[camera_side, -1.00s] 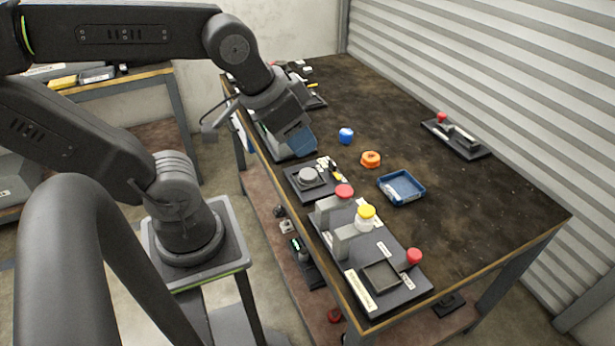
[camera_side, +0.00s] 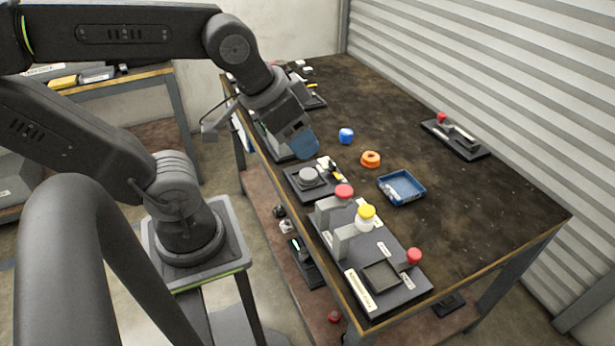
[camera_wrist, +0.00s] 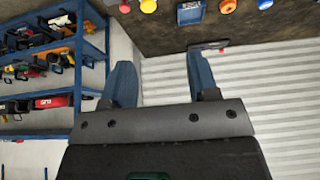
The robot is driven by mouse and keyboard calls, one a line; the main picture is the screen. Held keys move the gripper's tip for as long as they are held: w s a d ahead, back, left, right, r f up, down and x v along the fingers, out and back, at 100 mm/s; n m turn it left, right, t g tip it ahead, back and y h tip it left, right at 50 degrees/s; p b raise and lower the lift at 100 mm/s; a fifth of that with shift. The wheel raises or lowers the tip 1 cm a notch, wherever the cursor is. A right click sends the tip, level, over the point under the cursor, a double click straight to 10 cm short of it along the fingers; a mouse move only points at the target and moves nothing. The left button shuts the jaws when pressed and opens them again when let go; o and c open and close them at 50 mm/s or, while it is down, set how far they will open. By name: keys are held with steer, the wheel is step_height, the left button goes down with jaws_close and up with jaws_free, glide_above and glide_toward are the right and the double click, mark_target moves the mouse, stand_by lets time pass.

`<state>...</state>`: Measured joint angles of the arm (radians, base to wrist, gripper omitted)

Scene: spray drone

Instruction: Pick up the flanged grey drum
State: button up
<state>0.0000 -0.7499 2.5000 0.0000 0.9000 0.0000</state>
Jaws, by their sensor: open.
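The grey drum (camera_side: 309,175) is a short round grey piece with a wider rim. It sits on a small black board (camera_side: 303,186) near the left edge of the dark table in the side view. I cannot make it out in the wrist view. My gripper (camera_side: 304,145) has blue fingers and hangs above the table, up and slightly left of the drum in the side view, apart from it. In the wrist view my gripper (camera_wrist: 160,60) is open, its two fingers spread with nothing between them.
Beside the drum's board are a blue cap (camera_side: 346,135), an orange ring (camera_side: 370,159) and a blue tray (camera_side: 401,200). A board (camera_side: 408,294) with red and yellow knobs stands in front. A corrugated wall (camera_side: 480,60) borders the table.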

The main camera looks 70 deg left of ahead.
steer(key=o, duration=0.5)
steer(key=n+g, duration=0.6)
steer(key=n, duration=0.7)
glide_above(308, 174)
steer(key=f, duration=2.4)
steer(key=shift+s+a+f, duration=0.1)
steer(key=shift+s, duration=0.15)
steer(key=shift+w+f, duration=0.15)
steer(key=shift+f, duration=1.15)
steer(key=shift+w+f, duration=0.15)
steer(key=shift+f, duration=1.15)
